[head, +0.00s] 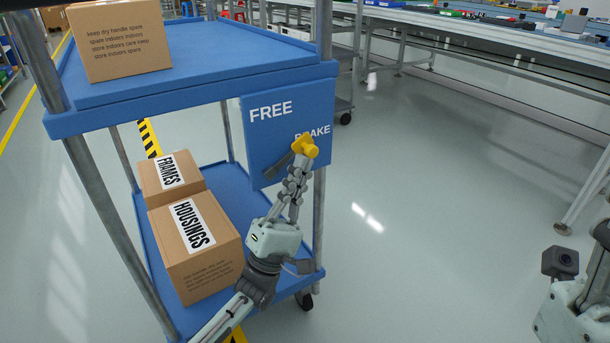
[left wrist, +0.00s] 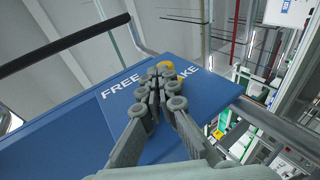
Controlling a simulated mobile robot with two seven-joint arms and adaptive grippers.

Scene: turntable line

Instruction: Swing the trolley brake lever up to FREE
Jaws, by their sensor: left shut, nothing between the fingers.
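The trolley's blue brake plate (head: 262,150) reads FREE at upper left and BRAKE at right. The brake lever (head: 278,166) is a dark grey bar with a yellow knob (head: 305,146). The knob sits over the start of the word BRAKE. My left gripper (head: 300,161) is shut and empty, its fingertips just below the knob; I cannot tell whether they touch it. In the left wrist view the fingertips (left wrist: 160,82) partly cover the yellow knob (left wrist: 165,67), and the lever bar is hidden. Part of my right arm shows at the lower right, its fingers out of sight.
The blue trolley carries a carton (head: 119,40) on its top shelf (head: 215,65). A FRAMES carton (head: 152,183) and a HOUSINGS carton (head: 215,268) stand on the lower shelf. A trolley post stands right beside the plate. The floor (head: 430,200) to the right is clear.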

